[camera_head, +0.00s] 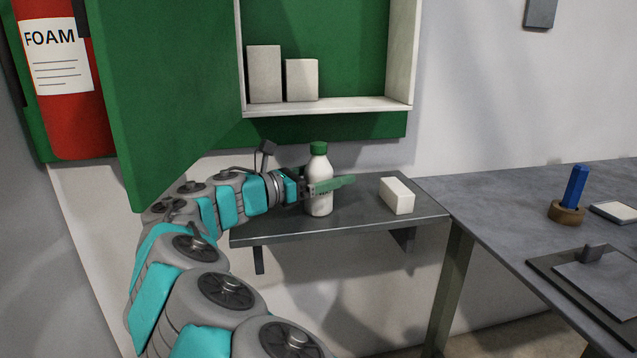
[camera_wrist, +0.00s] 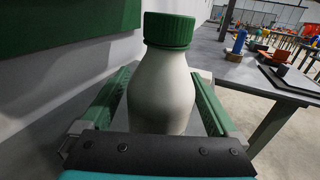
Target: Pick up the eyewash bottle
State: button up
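The eyewash bottle (camera_head: 319,205), white with a green cap, stands upright on the small grey wall shelf (camera_head: 265,232). My gripper (camera_head: 330,185) reaches in from the left with its green fingers on either side of the bottle's body. In the wrist view the bottle (camera_wrist: 162,92) is centred between the two fingers, below the cap. A narrow gap shows beside the bottle along each finger, so the gripper looks open around it. The bottle's lower part is hidden behind the gripper's palm in the wrist view.
A white block (camera_head: 397,195) lies on the shelf to the right of the bottle. An open green cabinet (camera_head: 330,105) with two grey boxes hangs above, its door (camera_head: 170,90) at left. A grey workbench (camera_head: 500,200) with a blue object (camera_head: 575,186) adjoins at right.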

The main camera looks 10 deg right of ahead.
grip_shut()
dwell(0.6)
